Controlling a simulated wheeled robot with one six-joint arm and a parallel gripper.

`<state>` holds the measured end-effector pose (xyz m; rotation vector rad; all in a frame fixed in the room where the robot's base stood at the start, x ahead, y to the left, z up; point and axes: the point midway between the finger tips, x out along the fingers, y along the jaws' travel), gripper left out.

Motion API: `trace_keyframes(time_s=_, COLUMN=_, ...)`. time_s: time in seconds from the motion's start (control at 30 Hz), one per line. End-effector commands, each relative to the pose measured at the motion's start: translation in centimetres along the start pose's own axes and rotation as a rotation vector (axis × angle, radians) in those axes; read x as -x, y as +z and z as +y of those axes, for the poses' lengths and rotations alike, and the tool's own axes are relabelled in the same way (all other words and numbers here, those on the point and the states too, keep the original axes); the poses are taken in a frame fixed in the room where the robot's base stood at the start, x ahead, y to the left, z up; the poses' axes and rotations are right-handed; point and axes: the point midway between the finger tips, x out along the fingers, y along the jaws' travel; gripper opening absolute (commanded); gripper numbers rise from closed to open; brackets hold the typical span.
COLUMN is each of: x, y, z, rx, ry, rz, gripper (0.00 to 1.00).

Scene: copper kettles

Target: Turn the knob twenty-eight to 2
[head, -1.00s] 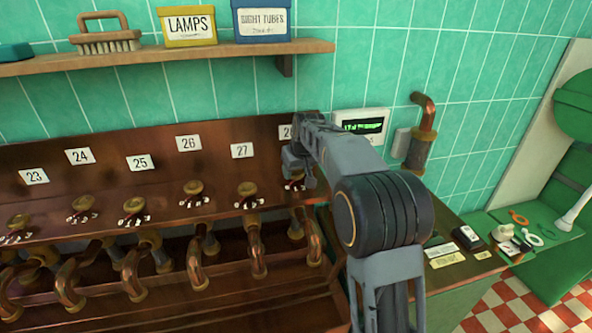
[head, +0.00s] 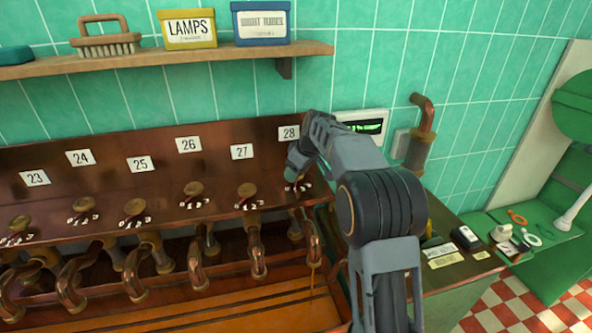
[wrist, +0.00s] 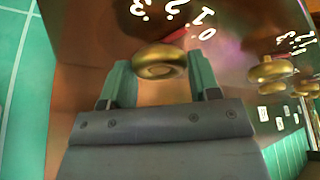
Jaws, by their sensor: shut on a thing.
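The knob twenty-eight is a round brass knob below the white label 28 (head: 289,133), at the right end of the copper panel. In the wrist view the knob (wrist: 160,60) sits between my two green fingers, and my gripper (wrist: 160,78) is shut on it. White dial digits 3, 2, 1 and 0 show beyond the knob. A red pointer mark (wrist: 180,37) shows by the knob on the side of the 2 and 1; its exact setting is unclear. In the head view my gripper (head: 297,175) largely hides the knob.
Knob 27 (head: 246,190) and several like knobs stand to the left, with copper pipes below. A thin stream (head: 312,280) hangs under the rightmost spout above the trough. A display (head: 368,125) is partly behind my arm. A shelf (head: 180,57) is above.

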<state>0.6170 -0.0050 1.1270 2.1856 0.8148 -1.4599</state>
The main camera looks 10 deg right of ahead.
Motion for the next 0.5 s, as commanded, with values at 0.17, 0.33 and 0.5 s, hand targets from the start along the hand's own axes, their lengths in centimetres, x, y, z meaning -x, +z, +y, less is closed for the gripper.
trace_keyframes(time_s=0.17, x=0.11, y=-0.07, z=0.13, rx=0.144, ry=-0.061, rz=0.000, gripper=0.33)
trace_keyframes(time_s=0.33, x=0.13, y=-0.10, z=0.21, rx=0.268, ry=-0.111, rz=0.000, gripper=0.33)
trace_keyframes(time_s=0.5, x=0.13, y=-0.11, z=0.25, rx=0.366, ry=-0.152, rz=0.000, gripper=0.33)
